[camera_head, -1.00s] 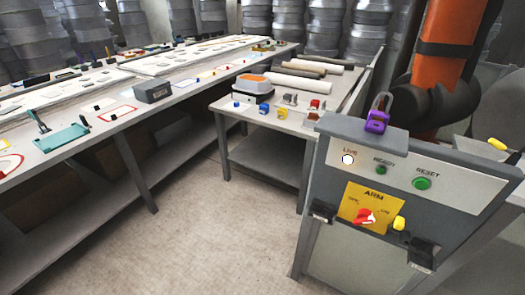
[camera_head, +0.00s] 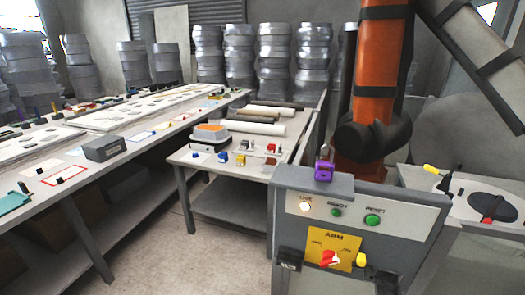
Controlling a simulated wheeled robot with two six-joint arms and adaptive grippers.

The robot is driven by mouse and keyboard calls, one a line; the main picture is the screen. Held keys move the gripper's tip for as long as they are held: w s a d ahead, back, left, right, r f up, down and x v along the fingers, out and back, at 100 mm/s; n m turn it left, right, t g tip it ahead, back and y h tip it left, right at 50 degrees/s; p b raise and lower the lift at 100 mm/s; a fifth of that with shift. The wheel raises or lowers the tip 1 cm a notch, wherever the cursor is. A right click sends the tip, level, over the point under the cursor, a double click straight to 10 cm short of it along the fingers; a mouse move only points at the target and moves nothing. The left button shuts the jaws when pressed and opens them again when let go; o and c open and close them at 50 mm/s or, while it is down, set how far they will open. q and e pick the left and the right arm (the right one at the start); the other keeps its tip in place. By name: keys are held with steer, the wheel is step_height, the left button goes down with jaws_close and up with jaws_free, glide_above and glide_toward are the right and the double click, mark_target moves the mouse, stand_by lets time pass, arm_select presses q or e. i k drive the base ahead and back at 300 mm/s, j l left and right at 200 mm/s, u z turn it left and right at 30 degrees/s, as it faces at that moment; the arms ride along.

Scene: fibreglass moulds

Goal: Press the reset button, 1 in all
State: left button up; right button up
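The reset button (camera_head: 372,220) is a round green button under the label RESET, at the right of the white panel on the grey control box (camera_head: 424,245). A smaller green button (camera_head: 336,212) marked READY sits to its left. A white lamp (camera_head: 305,207) under the label LIVE is further left. Below them a yellow ARM plate (camera_head: 345,243) carries a red rotary switch (camera_head: 329,258). A purple padlock (camera_head: 324,173) stands on top of the box.
An orange robot arm (camera_head: 377,90) stands behind the box. A side table (camera_head: 190,160) with small blocks and rolls is left of it. A long workbench (camera_head: 130,142) runs along the left. Stacked drums line the back wall. Floor shows between the tables.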

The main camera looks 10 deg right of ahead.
mark_target(373, 221)
steer(key=z, duration=1.3)
